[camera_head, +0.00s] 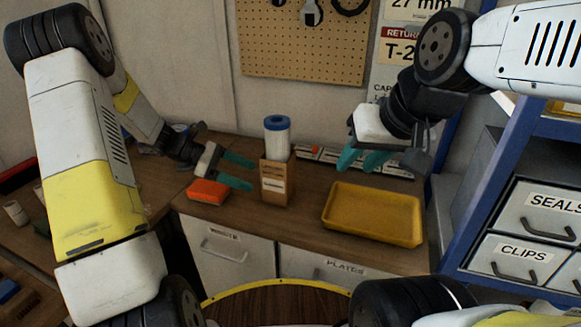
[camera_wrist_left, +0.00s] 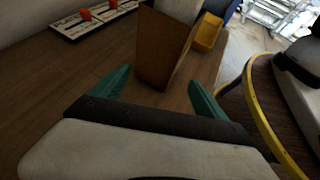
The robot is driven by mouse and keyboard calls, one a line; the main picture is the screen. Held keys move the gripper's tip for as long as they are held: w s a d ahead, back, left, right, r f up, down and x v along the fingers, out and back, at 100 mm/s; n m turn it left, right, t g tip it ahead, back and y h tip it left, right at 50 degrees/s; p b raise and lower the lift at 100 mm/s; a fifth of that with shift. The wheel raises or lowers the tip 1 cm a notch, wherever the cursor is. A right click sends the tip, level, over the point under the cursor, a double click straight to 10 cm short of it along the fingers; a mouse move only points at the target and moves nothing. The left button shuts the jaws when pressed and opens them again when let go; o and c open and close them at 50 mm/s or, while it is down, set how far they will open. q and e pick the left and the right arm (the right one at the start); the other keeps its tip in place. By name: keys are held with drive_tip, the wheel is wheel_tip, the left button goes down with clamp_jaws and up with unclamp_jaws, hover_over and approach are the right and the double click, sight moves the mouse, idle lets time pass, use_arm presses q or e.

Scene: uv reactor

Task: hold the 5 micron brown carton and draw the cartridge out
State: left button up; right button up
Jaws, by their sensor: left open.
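The brown carton (camera_head: 275,183) stands upright on the wooden counter. A white cartridge with a blue end (camera_head: 277,138) sticks up out of its top. My left gripper (camera_head: 249,175) is open just left of the carton, its teal fingers pointing at it. In the left wrist view the carton (camera_wrist_left: 159,50) stands ahead of the two fingertips (camera_wrist_left: 158,80), apparently not held. The cartridge (camera_wrist_left: 180,8) is cut off by the top edge there. My right gripper (camera_head: 362,161) is above the back of the yellow tray, right of the carton, with its fingers apart and empty.
The yellow tray (camera_head: 372,238) lies right of the carton and looks empty. An orange-red block (camera_head: 207,192) lies left of it. A strip with small parts (camera_head: 350,160) runs along the back wall. Labelled drawers (camera_head: 540,215) stand at the right.

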sight(275, 186)
use_arm(q)
drive_tip(key=x, duration=1)
drive_tip(key=c, duration=0.7)
